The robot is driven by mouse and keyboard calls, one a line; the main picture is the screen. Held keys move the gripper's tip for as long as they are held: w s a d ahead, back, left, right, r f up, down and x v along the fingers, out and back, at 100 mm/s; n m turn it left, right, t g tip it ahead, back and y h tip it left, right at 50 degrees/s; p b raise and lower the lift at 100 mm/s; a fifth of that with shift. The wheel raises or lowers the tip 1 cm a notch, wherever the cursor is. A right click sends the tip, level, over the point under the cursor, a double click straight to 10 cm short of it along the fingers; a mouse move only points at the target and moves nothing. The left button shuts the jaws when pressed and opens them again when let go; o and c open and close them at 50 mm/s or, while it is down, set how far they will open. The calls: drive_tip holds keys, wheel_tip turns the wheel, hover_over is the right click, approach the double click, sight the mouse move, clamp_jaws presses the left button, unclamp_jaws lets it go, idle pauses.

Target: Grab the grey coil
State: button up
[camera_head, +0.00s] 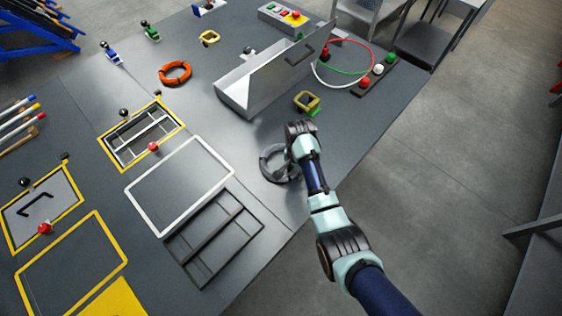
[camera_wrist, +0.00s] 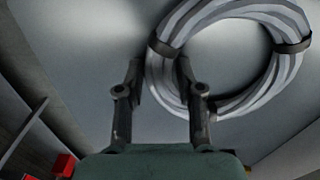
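The grey coil (camera_head: 266,168) lies on the dark table near its right edge, partly hidden by my wrist. It fills the upper right of the wrist view (camera_wrist: 228,12) as a ring of pale grey strands with dark bands. My gripper (camera_wrist: 158,70) is open at the left side of the ring. One finger is outside the coil and the other shows over its central opening, with the strands between them in the picture. I cannot tell whether the fingers touch the coil or how far above the table they are. My wrist hides the fingers in the head view.
A grey metal tray with a tall plate (camera_head: 262,82) stands behind the coil. A yellow clamp-like part (camera_head: 307,100) is near my arm. An orange coil (camera_head: 175,73) lies farther left. A white-framed panel (camera_head: 180,186) and a dark recess (camera_head: 213,238) lie to the left and front.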

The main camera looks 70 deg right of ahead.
clamp_jaws()
drive_tip(key=shift+r, duration=0.15)
wheel_tip(320, 180, up, 20)
drive_tip(key=p, duration=1.1)
